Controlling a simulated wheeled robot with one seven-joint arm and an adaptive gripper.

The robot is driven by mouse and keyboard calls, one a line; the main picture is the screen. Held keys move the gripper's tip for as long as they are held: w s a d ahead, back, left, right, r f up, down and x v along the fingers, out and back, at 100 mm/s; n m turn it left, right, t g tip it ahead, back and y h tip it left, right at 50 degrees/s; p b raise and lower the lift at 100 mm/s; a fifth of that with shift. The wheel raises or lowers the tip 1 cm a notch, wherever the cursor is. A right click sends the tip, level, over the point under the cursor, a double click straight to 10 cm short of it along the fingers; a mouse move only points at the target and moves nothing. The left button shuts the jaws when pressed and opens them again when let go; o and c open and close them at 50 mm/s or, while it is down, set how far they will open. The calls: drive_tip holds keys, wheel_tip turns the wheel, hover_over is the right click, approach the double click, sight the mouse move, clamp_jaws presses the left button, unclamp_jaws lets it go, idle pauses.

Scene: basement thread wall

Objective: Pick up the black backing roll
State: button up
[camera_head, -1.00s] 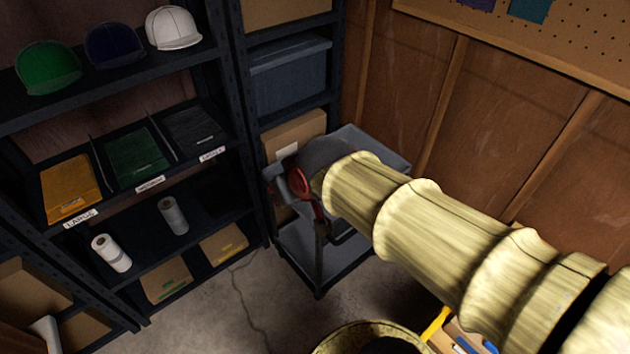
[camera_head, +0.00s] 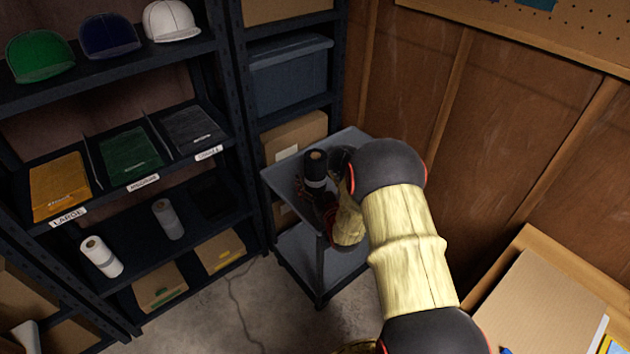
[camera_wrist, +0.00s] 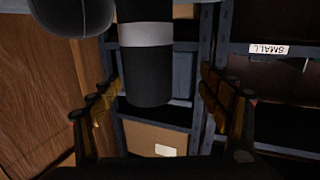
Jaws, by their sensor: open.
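The black backing roll (camera_head: 316,170) stands upright on the top of a grey cart (camera_head: 283,180), with a pale band around its middle. In the wrist view the roll (camera_wrist: 147,75) appears between the two fingers of my gripper (camera_wrist: 160,110), with a gap on each side. The fingers are spread and hold nothing. In the head view my gripper (camera_head: 330,205) is low at the cart top, close beside the roll, and my arm partly hides it. Whether a finger touches the roll cannot be told.
A dark rounded object (camera_wrist: 72,15) is close to the roll. Behind the cart are a cardboard box (camera_head: 295,138) and a blue bin (camera_head: 290,70). A wooden wall (camera_head: 500,130) stands right.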

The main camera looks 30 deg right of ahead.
sight(318, 181)
drive_tip(key=shift+t+h, duration=0.3)
drive_tip(key=shift+t, duration=0.3)
drive_tip(key=f, duration=0.1)
drive_tip(key=s+d+f, duration=0.1)
drive_tip(key=f, duration=0.1)
drive_tip(key=shift+s+d+f+b, duration=0.15)
drive_tip(key=shift+s+f+b, duration=0.1)
drive_tip(key=shift+f+b, duration=0.1)
drive_tip(key=shift+b+x, duration=1.25)
drive_tip(key=shift+x, duration=2.6)
drive_tip(key=shift+c, duration=1.3)
drive_tip(key=shift+d+r, duration=0.1)
drive_tip(key=c, duration=1.3)
